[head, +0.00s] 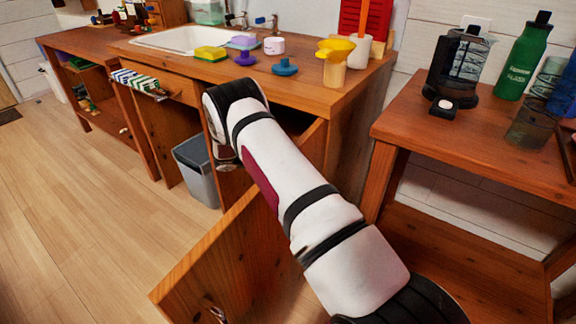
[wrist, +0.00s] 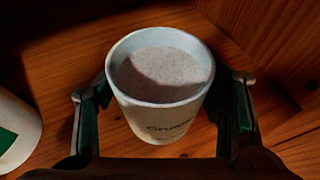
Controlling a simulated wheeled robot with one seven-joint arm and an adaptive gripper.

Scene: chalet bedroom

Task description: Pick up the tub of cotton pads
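A white round tub (wrist: 160,100) with dark lettering stands upright on a wooden surface in the wrist view. Its top is open and shows a pale, speckled filling, partly in shadow. I take it for the tub of cotton pads. My gripper (wrist: 165,115) has one finger on each side of the tub. The fingers are spread wide, and narrow gaps seem to show beside the tub's tapered wall. In the head view my arm reaches down at the front of the wooden counter (head: 330,85). My fingers and this tub are hidden there.
In the wrist view, a white container with a green patch (wrist: 15,130) lies at the left, and wooden walls close in behind. In the head view, an open wooden door (head: 215,260) stands below my arm, and a grey bin (head: 198,170) stands left of it.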

